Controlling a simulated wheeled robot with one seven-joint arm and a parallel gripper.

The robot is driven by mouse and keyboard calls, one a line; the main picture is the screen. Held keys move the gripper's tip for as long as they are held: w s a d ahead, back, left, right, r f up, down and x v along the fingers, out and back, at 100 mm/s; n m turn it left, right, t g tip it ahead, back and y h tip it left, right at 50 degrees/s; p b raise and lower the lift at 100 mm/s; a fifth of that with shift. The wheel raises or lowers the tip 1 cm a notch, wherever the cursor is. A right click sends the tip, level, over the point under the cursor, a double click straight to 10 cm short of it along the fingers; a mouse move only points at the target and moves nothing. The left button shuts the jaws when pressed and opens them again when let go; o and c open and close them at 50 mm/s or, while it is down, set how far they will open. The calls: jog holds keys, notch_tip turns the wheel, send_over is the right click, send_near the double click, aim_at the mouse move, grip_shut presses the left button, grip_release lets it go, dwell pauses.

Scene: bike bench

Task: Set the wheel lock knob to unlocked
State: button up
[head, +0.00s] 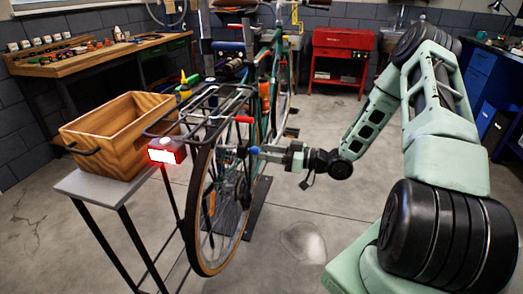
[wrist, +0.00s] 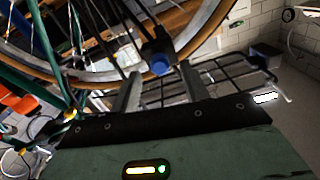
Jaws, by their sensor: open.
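A round blue knob (head: 254,150), which I take to be the wheel lock knob, is at the side of the bike's rear wheel (head: 203,215). In the wrist view the blue knob (wrist: 160,64) sits on a dark block in front of the rim. My gripper (head: 264,152) reaches in from the right, with its tips close to the knob. In the wrist view my gripper (wrist: 160,74) is open, with one finger either side of the knob's line. I cannot tell whether the fingers touch it. The knob's markings are not readable.
A black rear rack (head: 215,97) and a red-tipped part (head: 243,119) are above the knob. The floor right of the bike is clear.

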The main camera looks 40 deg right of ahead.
jog(key=shift+x, duration=1.3)
grip_shut()
jog(key=shift+v, duration=2.75)
grip_release()
jog(key=shift+s+d, duration=0.1)
jog(key=b+v, duration=0.1)
jog(key=v, duration=1.6)
